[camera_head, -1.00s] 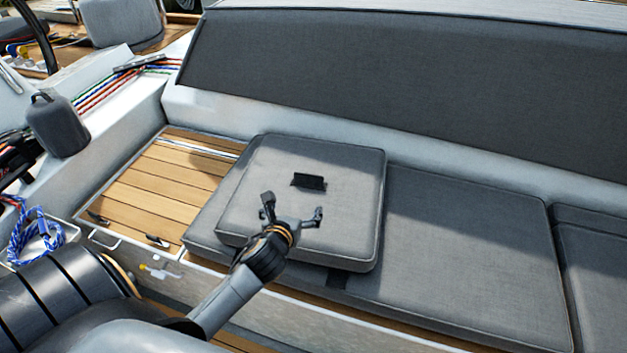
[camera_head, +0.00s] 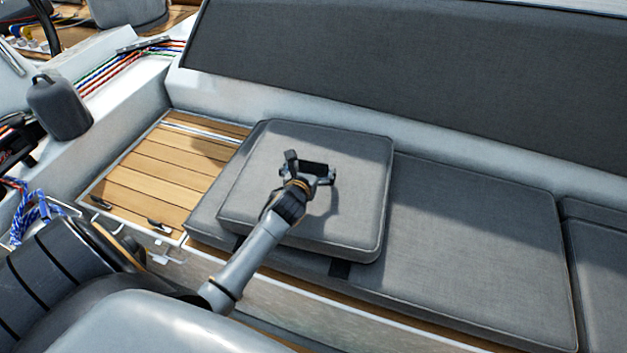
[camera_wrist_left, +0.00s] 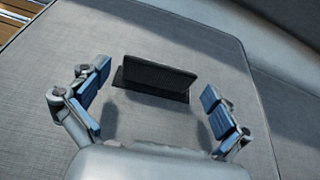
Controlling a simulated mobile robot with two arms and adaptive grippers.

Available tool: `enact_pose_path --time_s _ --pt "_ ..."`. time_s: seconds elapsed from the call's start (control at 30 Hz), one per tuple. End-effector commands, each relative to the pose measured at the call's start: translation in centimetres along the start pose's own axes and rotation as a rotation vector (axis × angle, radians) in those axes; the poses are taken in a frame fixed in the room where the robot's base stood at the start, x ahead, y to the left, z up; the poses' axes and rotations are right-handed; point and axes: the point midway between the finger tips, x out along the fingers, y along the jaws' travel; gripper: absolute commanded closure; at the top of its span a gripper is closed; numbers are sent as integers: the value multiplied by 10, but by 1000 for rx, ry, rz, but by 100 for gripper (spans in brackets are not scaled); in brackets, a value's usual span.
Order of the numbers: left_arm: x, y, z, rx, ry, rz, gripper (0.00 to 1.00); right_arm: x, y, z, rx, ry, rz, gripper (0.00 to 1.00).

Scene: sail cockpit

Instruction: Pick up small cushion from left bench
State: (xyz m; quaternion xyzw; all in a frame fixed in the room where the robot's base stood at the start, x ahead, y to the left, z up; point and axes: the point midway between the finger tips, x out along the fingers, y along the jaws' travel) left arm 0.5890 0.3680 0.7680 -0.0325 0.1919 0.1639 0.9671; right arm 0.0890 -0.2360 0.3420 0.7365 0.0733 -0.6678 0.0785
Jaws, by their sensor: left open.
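The small grey cushion (camera_head: 352,205) lies flat on the longer grey bench cushion (camera_head: 470,250), near its left end. A black upright tab (camera_head: 316,168) stands at the middle of its top. My left gripper (camera_head: 312,170) is over the cushion at this tab and partly covers it. In the left wrist view, the open blue-padded fingers (camera_wrist_left: 155,105) are on either side of the black tab (camera_wrist_left: 158,78), which is a little beyond them. The cushion top (camera_wrist_left: 190,40) fills most of that view. Nothing is held. My right gripper is not in view.
A dark grey backrest (camera_head: 400,75) rises behind the bench. Slatted wood (camera_head: 165,165) lies left of the cushions. A dark canister (camera_head: 60,107), coloured ropes (camera_head: 110,72) and a blue rope coil (camera_head: 32,212) are at the left.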

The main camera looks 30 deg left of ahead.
Motion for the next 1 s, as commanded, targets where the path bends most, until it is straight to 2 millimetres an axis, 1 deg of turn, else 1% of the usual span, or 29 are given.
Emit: enact_pose_path --time_s 0.03,0.1,0.2,0.3,0.5,0.57,0.6,0.67,0.7,0.77,0.8,0.87,0.9,0.93,1.0 --pt "8 -1 -1 -5 0 1 0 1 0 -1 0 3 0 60" --pt "18 0 -1 -3 -1 0 0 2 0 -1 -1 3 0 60" --pt "27 0 -1 -3 0 0 0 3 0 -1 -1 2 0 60" --pt "30 0 -2 -1 1 -1 0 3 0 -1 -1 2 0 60" --pt "30 0 -1 0 0 -1 0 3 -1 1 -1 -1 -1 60" --pt "30 0 -1 0 0 -1 10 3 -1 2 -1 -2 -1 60" --pt "30 0 -1 0 0 -1 18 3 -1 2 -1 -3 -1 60" --pt "30 0 -1 0 0 -1 31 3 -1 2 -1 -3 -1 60" --pt "30 0 -1 0 0 -1 39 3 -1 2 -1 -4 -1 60" --pt "30 0 -2 0 0 -1 51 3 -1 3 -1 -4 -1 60" --pt "30 0 -1 0 0 -1 59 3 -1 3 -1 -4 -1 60" --pt "30 0 -2 0 0 -1 71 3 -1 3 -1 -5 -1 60" --pt "30 0 -2 0 0 -1 79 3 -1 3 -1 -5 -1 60" --pt "30 -1 2 0 -6 -2 79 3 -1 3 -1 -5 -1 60" --pt "30 -1 2 0 -6 -2 79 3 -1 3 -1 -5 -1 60"
